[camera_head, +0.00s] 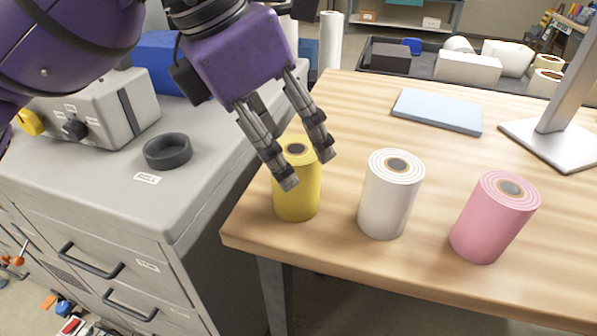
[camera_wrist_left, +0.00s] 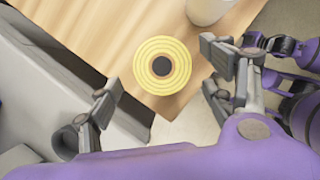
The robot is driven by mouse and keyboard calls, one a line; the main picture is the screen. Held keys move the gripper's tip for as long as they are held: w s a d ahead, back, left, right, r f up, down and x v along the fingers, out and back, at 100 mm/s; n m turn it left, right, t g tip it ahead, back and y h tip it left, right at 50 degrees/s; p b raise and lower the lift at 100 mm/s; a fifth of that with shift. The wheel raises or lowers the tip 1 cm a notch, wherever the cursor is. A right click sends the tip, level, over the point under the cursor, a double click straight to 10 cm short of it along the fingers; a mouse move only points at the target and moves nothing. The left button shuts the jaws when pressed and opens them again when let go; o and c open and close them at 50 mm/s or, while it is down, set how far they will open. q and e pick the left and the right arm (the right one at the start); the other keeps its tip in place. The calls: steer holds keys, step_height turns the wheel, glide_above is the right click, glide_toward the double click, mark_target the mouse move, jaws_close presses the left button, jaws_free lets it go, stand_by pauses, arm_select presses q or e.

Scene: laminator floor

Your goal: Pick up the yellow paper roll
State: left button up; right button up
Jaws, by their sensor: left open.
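The yellow paper roll (camera_head: 297,197) stands upright near the left front corner of the wooden table (camera_head: 350,90). My left gripper (camera_head: 307,170) is open above and in front of it in the head view, and its fingers hide part of the roll's top. In the left wrist view the roll (camera_wrist_left: 162,65) shows end-on, with its dark core facing the camera, between the spread fingers of my left gripper (camera_wrist_left: 160,72). The fingers appear apart from the roll. My right gripper is not seen in the head view.
A white roll (camera_head: 391,195) stands just right of the yellow one, and a pink roll (camera_head: 494,218) stands farther right. A grey cabinet (camera_head: 200,150) with a black ring (camera_head: 167,151) adjoins on the left. A blue pad (camera_head: 437,111) and monitor stand (camera_head: 555,140) lie behind.

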arm_select(q)
steer(key=x, duration=0.5)
steer(key=shift+s+d+f, duration=0.1)
steer(key=shift+s+f, duration=0.05)
steer(key=shift+f, duration=0.05)
steer(key=shift+c, duration=0.4)
steer(key=c, duration=1.3)
steer(key=shift+r, duration=0.1)
